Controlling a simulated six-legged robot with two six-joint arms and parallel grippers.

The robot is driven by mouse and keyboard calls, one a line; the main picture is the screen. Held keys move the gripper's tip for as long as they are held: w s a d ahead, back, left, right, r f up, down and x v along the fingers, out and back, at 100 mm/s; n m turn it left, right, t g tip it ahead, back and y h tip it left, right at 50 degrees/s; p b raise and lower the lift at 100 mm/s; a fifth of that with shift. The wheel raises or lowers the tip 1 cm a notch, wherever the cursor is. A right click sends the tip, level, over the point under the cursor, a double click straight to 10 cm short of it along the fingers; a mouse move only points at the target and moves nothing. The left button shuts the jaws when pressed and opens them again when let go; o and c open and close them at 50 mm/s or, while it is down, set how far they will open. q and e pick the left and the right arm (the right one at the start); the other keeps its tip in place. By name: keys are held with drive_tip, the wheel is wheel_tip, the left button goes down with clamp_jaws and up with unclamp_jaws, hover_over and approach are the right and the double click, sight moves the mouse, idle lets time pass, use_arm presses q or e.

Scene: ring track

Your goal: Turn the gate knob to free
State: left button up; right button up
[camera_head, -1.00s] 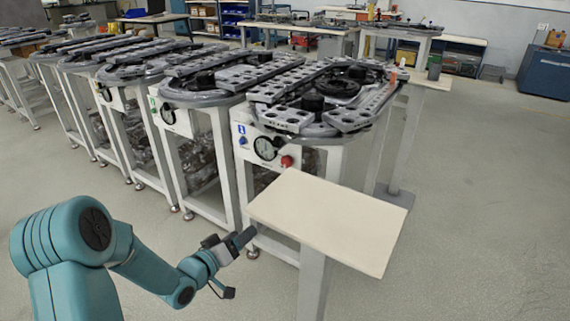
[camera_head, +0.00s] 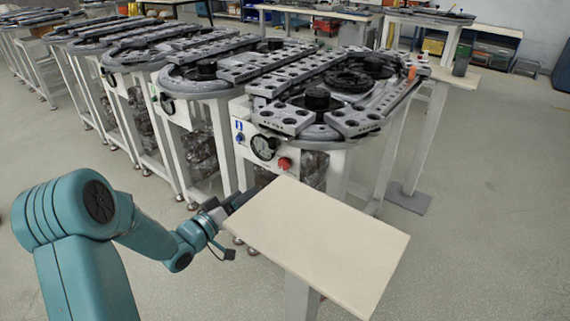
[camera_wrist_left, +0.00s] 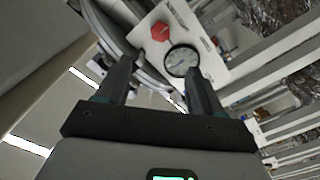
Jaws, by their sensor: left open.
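The nearest ring track station has a white front panel (camera_head: 252,128) with a round black-and-white dial (camera_head: 264,148), a red knob (camera_head: 285,163) at its lower right and a small blue knob (camera_head: 240,138) at its left. I cannot tell which is the gate knob. In the left wrist view the dial (camera_wrist_left: 182,61) and the red knob (camera_wrist_left: 160,32) show beyond the fingers, turned over. My left gripper (camera_head: 241,198) is open and empty, below and in front of the panel, apart from it. It also shows in the left wrist view (camera_wrist_left: 160,68). My right gripper is out of view.
A pale tabletop (camera_head: 320,240) stands right beside my left gripper, in front of the station. More ring track stations (camera_head: 140,50) stand in a row to the left. A small side shelf (camera_head: 455,76) holds a dark cup (camera_head: 460,66). The floor at right is clear.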

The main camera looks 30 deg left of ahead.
sight(282, 166)
use_arm(q)
drive_tip(key=w, duration=0.5)
drive_tip(key=w+d, duration=0.1)
drive_tip(key=w, duration=1)
drive_tip(key=shift+d+b, duration=0.15)
drive_tip(key=shift+b, duration=0.25)
drive_tip(key=c, duration=1.1)
